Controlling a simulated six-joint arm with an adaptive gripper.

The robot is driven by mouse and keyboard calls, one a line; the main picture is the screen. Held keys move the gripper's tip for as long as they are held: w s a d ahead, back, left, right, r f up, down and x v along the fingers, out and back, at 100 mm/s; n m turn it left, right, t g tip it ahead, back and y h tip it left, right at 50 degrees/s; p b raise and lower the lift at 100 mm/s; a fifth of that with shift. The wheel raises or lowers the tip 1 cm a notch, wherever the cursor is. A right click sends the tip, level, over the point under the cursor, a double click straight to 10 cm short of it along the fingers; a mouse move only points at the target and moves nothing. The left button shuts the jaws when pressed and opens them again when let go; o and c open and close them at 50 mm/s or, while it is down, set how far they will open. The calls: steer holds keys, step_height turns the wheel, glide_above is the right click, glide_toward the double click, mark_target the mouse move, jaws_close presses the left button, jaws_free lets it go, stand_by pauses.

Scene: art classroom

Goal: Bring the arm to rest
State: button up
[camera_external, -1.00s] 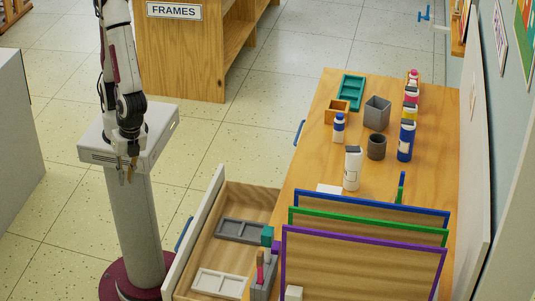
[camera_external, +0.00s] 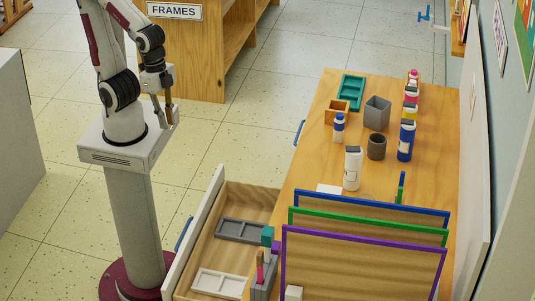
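My gripper (camera_external: 169,119) hangs at the end of my folded arm, pointing down, just right of the top of my white pedestal. Its fingers look close together, but they are too small to tell whether they are open or shut. I see nothing held between them. The gripper is in free air, well left of the wooden table (camera_external: 318,135) and apart from everything on it.
An open drawer (camera_external: 237,255) with a grey tray (camera_external: 240,230) and a white tray (camera_external: 219,283) juts out from the table. Paint bottles, cups and framed boards crowd the tabletop. A wooden shelf (camera_external: 185,60) stands behind. The floor between arm and table is clear.

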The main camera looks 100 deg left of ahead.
steer(key=w+a+r+n+t+y, duration=0.1)
steer(key=a+r+n+t, duration=0.2)
steer(key=a+r, duration=0.4)
steer(key=shift+a+n+t, duration=0.4)
steer(key=shift+a+n, duration=0.5)
steer(key=shift+a, duration=0.7)
